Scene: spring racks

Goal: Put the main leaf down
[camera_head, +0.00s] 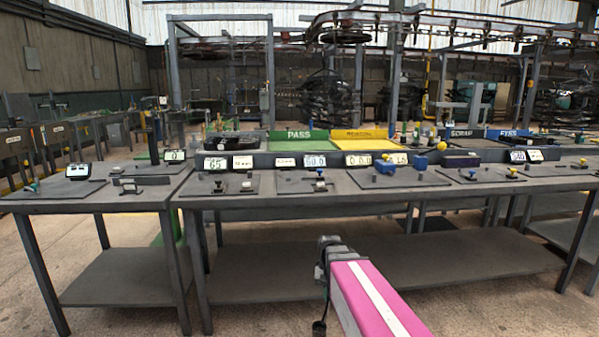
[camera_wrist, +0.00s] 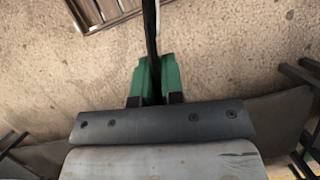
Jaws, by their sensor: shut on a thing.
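In the wrist view, my gripper (camera_wrist: 155,80) has green fingers shut on a thin dark strip, the main leaf (camera_wrist: 151,30). The leaf is seen nearly edge-on and runs from between the fingers up past the top of the picture. Its far end is out of view. Bare floor shows behind it, and I see no surface touching it. In the head view, my pink arm is at the bottom centre, in front of the long bench, and neither the gripper nor the leaf can be made out there.
The long grey bench (camera_head: 350,184) holds displays and small fixtures. Behind it are a green PASS area (camera_head: 299,135) and a yellow area (camera_head: 360,134). A smaller table (camera_head: 100,197) stands left. A slatted frame (camera_wrist: 90,27) lies at the wrist view's top left. Floor is open between.

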